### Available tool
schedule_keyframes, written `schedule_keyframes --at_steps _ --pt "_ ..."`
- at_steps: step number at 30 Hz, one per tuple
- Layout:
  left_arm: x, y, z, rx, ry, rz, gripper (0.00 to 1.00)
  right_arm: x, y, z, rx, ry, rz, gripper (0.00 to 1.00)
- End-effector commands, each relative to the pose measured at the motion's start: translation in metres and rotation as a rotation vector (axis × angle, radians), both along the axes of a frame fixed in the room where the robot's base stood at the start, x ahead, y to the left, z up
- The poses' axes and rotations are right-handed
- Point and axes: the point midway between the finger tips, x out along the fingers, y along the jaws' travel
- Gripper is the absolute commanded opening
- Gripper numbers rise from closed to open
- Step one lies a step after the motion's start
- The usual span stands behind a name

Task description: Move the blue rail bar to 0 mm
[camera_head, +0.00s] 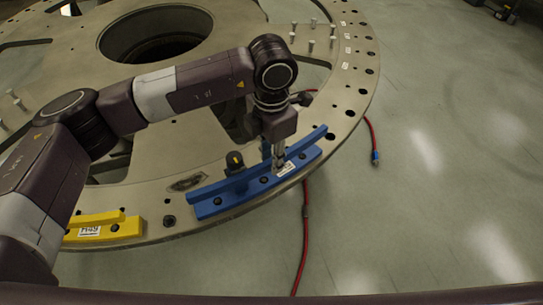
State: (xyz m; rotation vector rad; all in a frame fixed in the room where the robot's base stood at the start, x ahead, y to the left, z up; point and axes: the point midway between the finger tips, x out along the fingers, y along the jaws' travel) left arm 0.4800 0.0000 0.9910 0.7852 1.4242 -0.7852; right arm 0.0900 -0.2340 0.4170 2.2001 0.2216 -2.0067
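The blue rail bar (308,138) is a long, slightly curved strip along the top of a blue base block (240,197) on the rim of the turret plate. My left arm reaches over from the left, and my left gripper (278,166) points down at the right half of the bar. The fingers hide a short piece of the bar. My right gripper is out of view.
The round turret plate (340,105) has holes and upright pins. A black knob (235,161) stands behind the blue bar. A yellow rail block (124,229) sits at lower left. A red cable (304,235) hangs down onto the open floor at right.

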Motion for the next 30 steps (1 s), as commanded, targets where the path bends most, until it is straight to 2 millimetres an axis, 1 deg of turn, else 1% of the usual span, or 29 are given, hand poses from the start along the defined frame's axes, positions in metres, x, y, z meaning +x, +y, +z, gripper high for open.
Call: schedule_keyframes --at_steps 1,3,6,17,30 --pt "0.0001 0.0001 0.0001 0.000 0.000 0.000 0.17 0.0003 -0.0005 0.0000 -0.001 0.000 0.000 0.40" --pt "-0.0001 0.0001 0.0001 0.000 0.000 0.000 0.09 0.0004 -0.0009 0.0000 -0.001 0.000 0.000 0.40" --pt "-0.0001 -0.0001 0.0000 0.000 0.000 0.000 0.00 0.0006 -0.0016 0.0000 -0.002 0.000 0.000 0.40" --pt "-0.0006 -0.0004 -0.0005 -0.001 0.001 -0.002 0.00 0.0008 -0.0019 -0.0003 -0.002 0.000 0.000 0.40" --pt "-0.0012 -0.0007 -0.0054 -0.001 0.003 -0.003 0.00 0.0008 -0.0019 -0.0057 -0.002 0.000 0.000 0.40"
